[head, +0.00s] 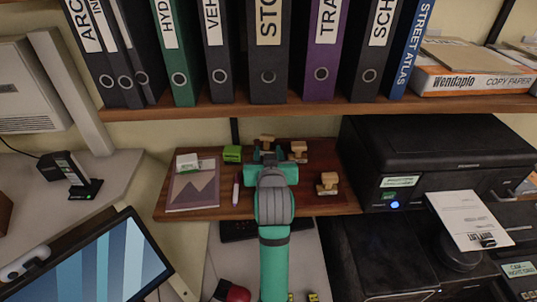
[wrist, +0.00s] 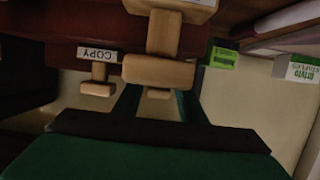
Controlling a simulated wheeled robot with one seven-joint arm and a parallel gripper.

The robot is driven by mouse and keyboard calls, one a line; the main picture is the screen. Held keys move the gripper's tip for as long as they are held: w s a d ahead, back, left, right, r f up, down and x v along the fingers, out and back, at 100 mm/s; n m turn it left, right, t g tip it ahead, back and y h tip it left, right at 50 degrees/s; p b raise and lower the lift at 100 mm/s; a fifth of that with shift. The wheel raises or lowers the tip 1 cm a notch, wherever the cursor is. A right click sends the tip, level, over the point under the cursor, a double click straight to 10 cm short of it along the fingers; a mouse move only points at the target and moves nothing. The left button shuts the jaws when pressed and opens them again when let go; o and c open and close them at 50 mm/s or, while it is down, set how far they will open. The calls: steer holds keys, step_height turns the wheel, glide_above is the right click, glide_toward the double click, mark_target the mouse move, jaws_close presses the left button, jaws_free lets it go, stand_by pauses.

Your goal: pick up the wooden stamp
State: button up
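Several wooden stamps with pale handles stand on the small brown shelf (head: 205,213). In the head view one stamp (head: 267,142) stands just beyond my gripper (head: 268,157), one (head: 298,151) to its right, and one (head: 327,182) nearer on the right. In the wrist view, which looks upside down, a large stamp (wrist: 158,72) fills the middle and covers my fingertips. A stamp labelled COPY (wrist: 97,70) is to the left, and a small handle (wrist: 158,93) shows between my fingers. My gripper is open, its fingers apart. I cannot tell whether they touch a stamp.
A green box (head: 232,154) is left of my gripper, with a pen (head: 236,191) and a notebook (head: 194,190) bearing a small box (head: 187,162). A binder shelf (head: 330,106) hangs above. A black printer (head: 430,150) borders the right.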

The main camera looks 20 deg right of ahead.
mark_target(266, 138)
steer(key=shift+w, duration=0.35)
steer(key=c, duration=0.6)
steer(key=shift+w+a+r, duration=0.1)
steer(key=shift+r, duration=0.05)
steer(key=shift+r, duration=0.5)
steer(key=shift+w+r, duration=0.25)
steer(key=shift+r, duration=0.65)
jaws_close()
steer(key=s+d+r, duration=0.7)
steer(key=s+r, duration=0.2)
steer(key=s, duration=0.3)
steer(key=shift+s+r, duration=0.25)
steer(key=shift+s, duration=0.15)
